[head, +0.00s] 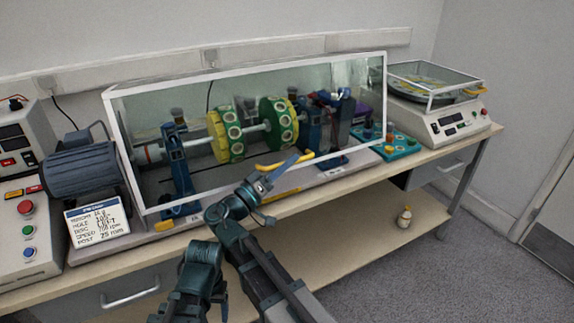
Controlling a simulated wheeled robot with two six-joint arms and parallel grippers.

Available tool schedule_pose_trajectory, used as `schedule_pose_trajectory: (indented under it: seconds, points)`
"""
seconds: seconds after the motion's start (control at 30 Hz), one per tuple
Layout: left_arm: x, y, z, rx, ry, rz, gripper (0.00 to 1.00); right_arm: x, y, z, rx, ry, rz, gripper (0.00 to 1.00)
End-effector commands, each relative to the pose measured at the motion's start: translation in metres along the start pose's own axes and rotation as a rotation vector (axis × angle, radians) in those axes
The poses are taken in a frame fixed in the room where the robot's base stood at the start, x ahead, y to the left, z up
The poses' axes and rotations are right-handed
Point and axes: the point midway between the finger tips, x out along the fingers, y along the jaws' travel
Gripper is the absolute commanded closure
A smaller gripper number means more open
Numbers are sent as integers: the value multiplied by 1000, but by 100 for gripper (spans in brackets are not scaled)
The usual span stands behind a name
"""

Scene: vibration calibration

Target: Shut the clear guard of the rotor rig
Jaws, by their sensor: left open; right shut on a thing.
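The clear guard (246,78) is a long box with a white frame over the rotor rig on the bench. Its lower front edge runs close above the rig's base; I cannot tell whether they touch. A yellow handle (304,157) sits at the middle of that edge. The rotor (277,121), with green and yellow discs on a shaft, shows through the clear panels. My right gripper (285,164) is shut on the handle, partly covering it. My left arm is folded low at the bottom of the picture, and its gripper cannot be made out.
A motor (83,165) and control box (28,220) stand left, with a label card (97,219) in front. A teal tray (398,147) and a machine with a clear lid (441,116) stand right. A small bottle (404,216) is on the lower shelf.

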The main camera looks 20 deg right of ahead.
Motion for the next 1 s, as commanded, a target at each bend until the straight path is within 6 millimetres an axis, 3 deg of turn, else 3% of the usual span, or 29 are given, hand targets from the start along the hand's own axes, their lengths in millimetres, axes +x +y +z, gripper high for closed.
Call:
schedule_pose_trajectory:
  seconds: [0.03, 0.3, 0.9, 0.93, 1.0]
  points:
    - [13, 1, -1, 0, 0, 0, 31, -4, -10, 7, 4, 5, -2, 100]
    - [32, 3, -2, 0, 0, 0, 31, -9, -23, 20, 6, 6, -2, 100]
    - [36, 3, -2, 0, 0, 0, 31, -10, -25, 23, 5, 6, -1, 100]
    - [36, 3, -2, 0, 0, 0, 31, -10, -25, 23, 5, 6, -1, 78]
    - [36, 3, -2, 0, 0, 0, 31, -10, -25, 23, 5, 5, -1, 65]
